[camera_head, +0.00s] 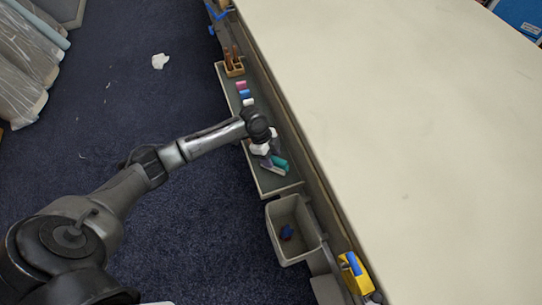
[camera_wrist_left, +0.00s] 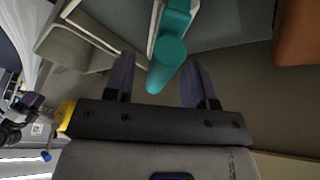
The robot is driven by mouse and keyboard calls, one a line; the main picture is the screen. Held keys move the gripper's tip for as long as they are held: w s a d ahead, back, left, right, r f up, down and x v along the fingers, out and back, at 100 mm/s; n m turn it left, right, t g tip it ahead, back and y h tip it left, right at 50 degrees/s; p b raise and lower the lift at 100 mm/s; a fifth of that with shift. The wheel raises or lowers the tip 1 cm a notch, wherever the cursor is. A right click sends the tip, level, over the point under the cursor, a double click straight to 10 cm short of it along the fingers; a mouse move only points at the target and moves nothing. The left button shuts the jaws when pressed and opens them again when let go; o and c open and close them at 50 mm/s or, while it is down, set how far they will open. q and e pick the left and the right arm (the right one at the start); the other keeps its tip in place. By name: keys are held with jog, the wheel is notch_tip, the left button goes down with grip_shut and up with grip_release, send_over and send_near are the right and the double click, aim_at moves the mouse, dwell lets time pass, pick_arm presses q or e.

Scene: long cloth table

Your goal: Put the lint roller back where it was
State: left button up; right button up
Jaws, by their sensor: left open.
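The lint roller appears to be the teal object (camera_head: 280,162) in the long grey tray along the table's side. In the left wrist view its teal handle (camera_wrist_left: 171,52) has its rounded end toward me, between the two dark fingers. My left gripper (camera_head: 271,165) is at the near end of that tray, right beside the teal object. In the wrist view the left gripper (camera_wrist_left: 160,72) is open, with a gap on both sides of the handle. The roller's far part is cut off in the wrist view. My right gripper is not in view.
The long tray (camera_head: 262,183) also holds pink, blue and white spools (camera_head: 244,92) and a wooden block (camera_head: 235,70). A grey bin (camera_head: 284,246) with a dark blue item hangs nearer. A yellow and blue tool (camera_head: 355,272) is further along. The tabletop (camera_head: 400,130) is bare.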

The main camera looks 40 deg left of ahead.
pick_arm(q)
jog(key=shift+w+p+v, duration=0.2)
jog(key=shift+p+v, duration=0.65)
jog(key=shift+v, duration=5.05)
jog(key=s+d+f+n+t+y, duration=0.1)
jog(key=s+d+f+n, duration=0.1)
jog(key=s+d+f, duration=0.4)
jog(key=s+d+f+n, duration=0.2)
jog(key=s+d+f, duration=0.2)
jog(key=s+d, duration=0.4)
jog(key=s+r+n+t+y, duration=0.2)
jog(key=s+n, duration=0.6)
jog(key=s, duration=0.5)
jog(key=shift+s+d+r+y, duration=0.2)
jog(key=shift+s+r+y, duration=0.1)
jog(key=shift+r+y, duration=0.4)
notch_tip(320, 180, up, 31)
jog(key=p, duration=3)
jog(key=shift+p, duration=0.4)
